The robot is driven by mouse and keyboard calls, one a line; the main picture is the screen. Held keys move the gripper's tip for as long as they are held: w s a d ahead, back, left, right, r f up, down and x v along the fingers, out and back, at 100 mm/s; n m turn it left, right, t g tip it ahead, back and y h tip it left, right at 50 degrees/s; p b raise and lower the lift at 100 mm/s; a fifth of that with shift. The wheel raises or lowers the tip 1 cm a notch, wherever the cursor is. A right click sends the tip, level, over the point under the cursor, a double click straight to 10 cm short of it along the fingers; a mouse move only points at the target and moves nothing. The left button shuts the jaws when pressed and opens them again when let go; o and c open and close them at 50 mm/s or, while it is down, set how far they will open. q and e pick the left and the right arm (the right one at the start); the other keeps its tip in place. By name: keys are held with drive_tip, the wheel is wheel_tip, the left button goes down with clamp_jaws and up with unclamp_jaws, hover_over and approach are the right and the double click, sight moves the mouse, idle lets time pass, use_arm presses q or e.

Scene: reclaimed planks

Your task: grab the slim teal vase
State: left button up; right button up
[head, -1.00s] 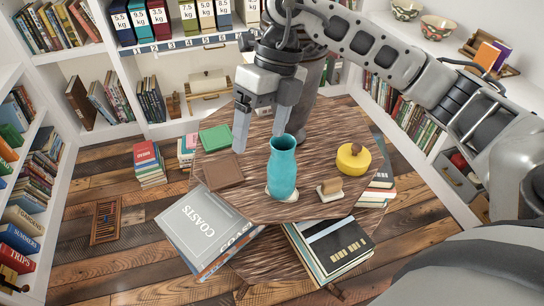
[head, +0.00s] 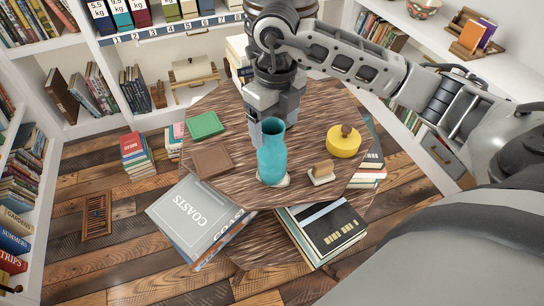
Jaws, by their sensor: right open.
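My right gripper (head: 268,128) points down right behind the vase. One finger shows at the vase's left, and the vase's neck hides part of the fingers. I cannot tell whether the fingers touch the vase. The gripper is open. My left gripper is not in view.
A yellow round pot (head: 343,144) and a small wooden-handled brush (head: 321,172) lie right of the vase. A brown square (head: 212,160) and a green square (head: 205,125) lie left. Large books (head: 200,220) and more books (head: 322,232) stick out below the tabletop's front.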

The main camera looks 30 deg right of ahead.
sight(272, 154)
drive_tip(key=f, duration=0.4)
drive_tip(key=shift+w+a+f+p, duration=0.1)
drive_tip(key=shift+a+f+p, duration=0.1)
drive_tip(key=shift+a+p, duration=0.15)
drive_tip(key=c, duration=1.6)
drive_tip(key=shift+r, duration=0.1)
